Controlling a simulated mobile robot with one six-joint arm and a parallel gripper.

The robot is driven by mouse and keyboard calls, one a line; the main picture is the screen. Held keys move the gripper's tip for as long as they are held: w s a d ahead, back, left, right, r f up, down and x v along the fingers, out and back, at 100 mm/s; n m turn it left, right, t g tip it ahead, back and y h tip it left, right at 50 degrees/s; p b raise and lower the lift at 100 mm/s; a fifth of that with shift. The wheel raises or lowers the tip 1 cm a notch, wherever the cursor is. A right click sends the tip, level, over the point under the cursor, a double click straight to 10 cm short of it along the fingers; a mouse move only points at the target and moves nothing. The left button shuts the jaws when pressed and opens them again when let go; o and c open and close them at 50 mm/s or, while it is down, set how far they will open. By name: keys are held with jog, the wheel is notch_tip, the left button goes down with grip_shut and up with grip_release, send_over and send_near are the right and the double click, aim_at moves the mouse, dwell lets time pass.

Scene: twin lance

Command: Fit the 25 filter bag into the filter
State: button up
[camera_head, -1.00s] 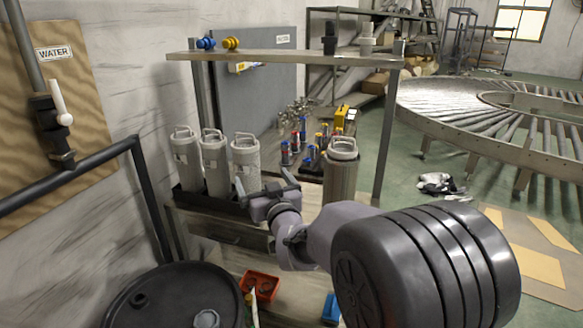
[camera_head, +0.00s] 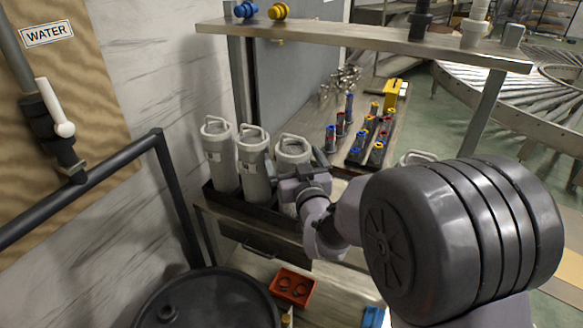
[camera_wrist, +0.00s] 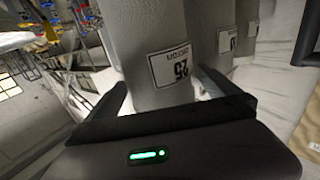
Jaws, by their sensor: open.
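Three pale grey filter bags with wire-like top handles stand upright in a row in a black tray (camera_head: 262,214) by the wall. The rightmost is the 25 filter bag (camera_head: 293,148); in the wrist view its label reads 25 micron (camera_wrist: 165,66). My gripper (camera_head: 297,170) is open at this bag, with its fingers on either side of the body. In the wrist view the bag stands between the open fingers (camera_wrist: 163,88); contact cannot be told. The filter is probably the vessel with a pale handled top (camera_head: 415,157) at right, mostly hidden behind my arm.
A metal shelf (camera_head: 380,42) crosses above the bench. Coloured cartridges (camera_head: 368,140) and a yellow box (camera_head: 391,94) stand behind. A red bin (camera_head: 291,287) and black drum (camera_head: 207,303) are in front. A black rail (camera_head: 80,175) runs at left.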

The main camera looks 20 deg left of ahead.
jog(key=shift+s+d, duration=0.15)
jog(key=shift+s, duration=0.05)
jog(key=c, duration=2.1)
